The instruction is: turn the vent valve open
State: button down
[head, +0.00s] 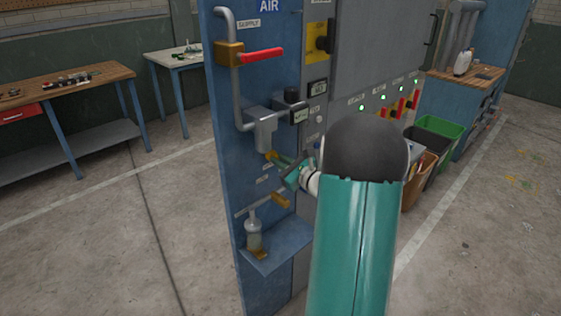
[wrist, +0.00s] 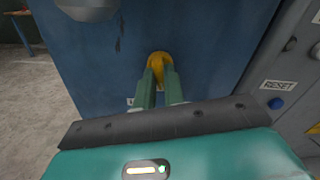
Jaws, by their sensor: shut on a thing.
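The vent valve appears to be the small brass-yellow part (head: 269,155) on the blue panel, just below the grey regulator; its label is too small to read. It also shows in the wrist view (wrist: 159,57), at the tips of my fingers. My gripper (head: 279,162) reaches the panel from the right, its two green fingers shut on this yellow part. In the wrist view my gripper (wrist: 159,76) has one finger on each side of it. The fingers hide its lower portion, and I cannot tell how far it is turned.
A red-handled supply valve (head: 262,54) and the grey regulator (head: 265,130) sit above. A lower brass fitting (head: 280,200) and a small bottle (head: 254,235) on a blue shelf are below. Red levers (head: 404,104) and bins (head: 440,130) are right.

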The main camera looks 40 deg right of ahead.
jog(key=shift+s+f+m, duration=0.1)
jog(key=shift+m, duration=1.5)
jog(key=c, duration=1.5)
grip_release()
jog(key=shift+s, duration=0.1)
jog(key=s, duration=1.3)
jog(key=shift+s+d, duration=0.2)
jog(key=shift+s, duration=0.05)
